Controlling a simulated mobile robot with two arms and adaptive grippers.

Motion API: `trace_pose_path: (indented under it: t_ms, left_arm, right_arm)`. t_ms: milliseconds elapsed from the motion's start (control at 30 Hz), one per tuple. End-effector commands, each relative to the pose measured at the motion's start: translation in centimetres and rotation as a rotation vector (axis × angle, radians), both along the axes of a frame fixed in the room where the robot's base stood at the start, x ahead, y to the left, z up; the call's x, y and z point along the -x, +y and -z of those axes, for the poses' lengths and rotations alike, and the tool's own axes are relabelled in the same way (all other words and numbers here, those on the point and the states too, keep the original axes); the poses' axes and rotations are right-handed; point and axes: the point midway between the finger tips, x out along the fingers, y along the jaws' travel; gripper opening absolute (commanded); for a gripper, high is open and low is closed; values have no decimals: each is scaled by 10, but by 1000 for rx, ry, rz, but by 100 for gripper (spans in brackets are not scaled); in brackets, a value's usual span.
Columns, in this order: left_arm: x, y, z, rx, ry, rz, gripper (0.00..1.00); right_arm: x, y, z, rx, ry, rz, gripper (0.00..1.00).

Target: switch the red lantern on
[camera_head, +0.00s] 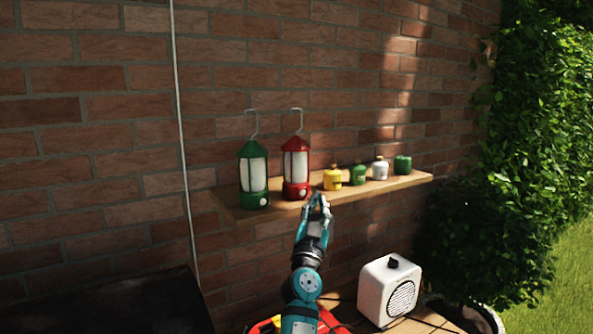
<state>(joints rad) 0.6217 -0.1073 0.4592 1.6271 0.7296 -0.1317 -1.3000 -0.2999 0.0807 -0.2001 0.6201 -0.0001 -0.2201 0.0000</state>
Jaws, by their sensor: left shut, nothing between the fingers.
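The red lantern (296,167) stands upright on a wooden wall shelf, with a wire hook on top and pale panels. A small round pale knob (303,192) shows low on its front. The panels look whitish; I cannot tell whether it is lit. My left gripper (318,199) is shut and empty, its fingers pointing up just right of and slightly below the knob, near the shelf's front edge. I cannot tell whether it touches the lantern. My right gripper is not in view.
A green lantern (253,174) stands close on the left. Right of the red one are a yellow pot (332,179), a green pot (358,175), a white pot (380,169) and a green container (403,165) on the shelf (420,180). A white radio-like box (376,291) stands below.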

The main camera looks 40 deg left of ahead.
Motion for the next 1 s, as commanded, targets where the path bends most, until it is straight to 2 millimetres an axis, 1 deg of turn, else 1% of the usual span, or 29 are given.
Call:
trace_pose_path:
  t_ms: [833, 1000]
  left_arm:
    - [0, 0, 0, 0, 0, 0, 0]
    - [3, -6, -2, 1, 7, -3, 0]
  right_arm:
    - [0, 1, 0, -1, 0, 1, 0]
    - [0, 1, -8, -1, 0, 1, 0]
